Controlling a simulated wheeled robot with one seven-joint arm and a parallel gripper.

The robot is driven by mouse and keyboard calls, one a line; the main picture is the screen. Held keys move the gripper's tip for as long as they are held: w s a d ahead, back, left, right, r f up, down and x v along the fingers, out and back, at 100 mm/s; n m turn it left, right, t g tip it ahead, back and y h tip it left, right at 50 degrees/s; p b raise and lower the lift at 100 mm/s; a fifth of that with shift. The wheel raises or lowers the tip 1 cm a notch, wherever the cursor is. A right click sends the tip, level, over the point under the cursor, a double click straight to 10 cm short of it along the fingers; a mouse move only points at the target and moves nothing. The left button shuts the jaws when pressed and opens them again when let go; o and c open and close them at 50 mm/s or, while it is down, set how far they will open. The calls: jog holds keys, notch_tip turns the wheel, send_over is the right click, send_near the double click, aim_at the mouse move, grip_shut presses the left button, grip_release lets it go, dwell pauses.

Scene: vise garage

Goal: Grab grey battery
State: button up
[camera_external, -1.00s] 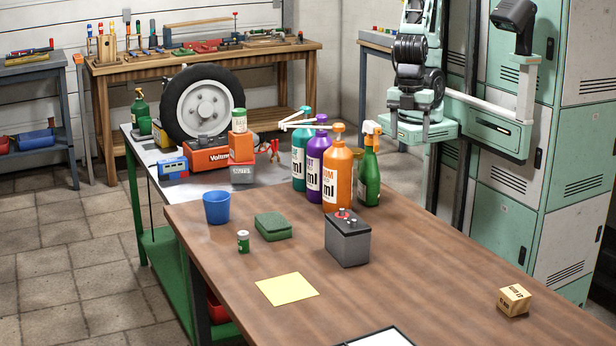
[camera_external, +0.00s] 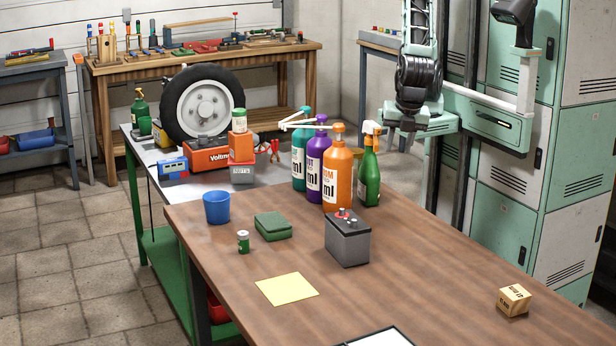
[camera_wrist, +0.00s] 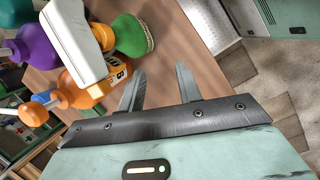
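The grey battery (camera_external: 347,241) is a dark grey box with a black top and red and light terminals. It stands upright on the brown table in the external view. My gripper (camera_external: 404,124) hangs beyond the table, behind and to the right of the bottles, higher than the battery and well apart from it. In the wrist view, the two fingers of my gripper (camera_wrist: 161,74) are spread with nothing between them. The battery cannot be made out in the wrist view.
Orange (camera_external: 338,180), purple (camera_external: 317,165), teal (camera_external: 299,160) and green (camera_external: 369,178) bottles stand behind the battery. The table (camera_external: 430,265) is clear right of the battery.

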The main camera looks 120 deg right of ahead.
jog(key=w+f+n+t+h+p, duration=0.1)
jog(key=w+f+n+t+h, duration=0.1)
jog(key=w+n, duration=0.1)
jog(key=w+f+n+t+h+p, duration=0.2)
jog(key=w+n+t, duration=0.1)
jog(key=w+f+n+t+h+p, duration=0.1)
jog(key=w+f+n+t+h, duration=0.1)
jog(key=w+n+t, duration=0.1)
jog(key=shift+w+a+f+n, duration=0.35)
jog(key=shift+w+a+n, duration=0.05)
jog(key=shift+w, duration=0.1)
jog(key=n+t+y+p, duration=0.4)
jog(key=n+t+y, duration=0.5)
jog(key=n, duration=0.4)
send_near(342, 209)
jog(key=w+f+t, duration=0.1)
jog(key=w, duration=0.3)
jog(key=shift+h, duration=0.6)
jog(key=w+p, duration=0.1)
jog(key=w, duration=0.4)
jog(key=shift+d, duration=0.1)
jog(key=shift+w+f, duration=0.15)
jog(key=shift+w, duration=0.3)
grip_shut()
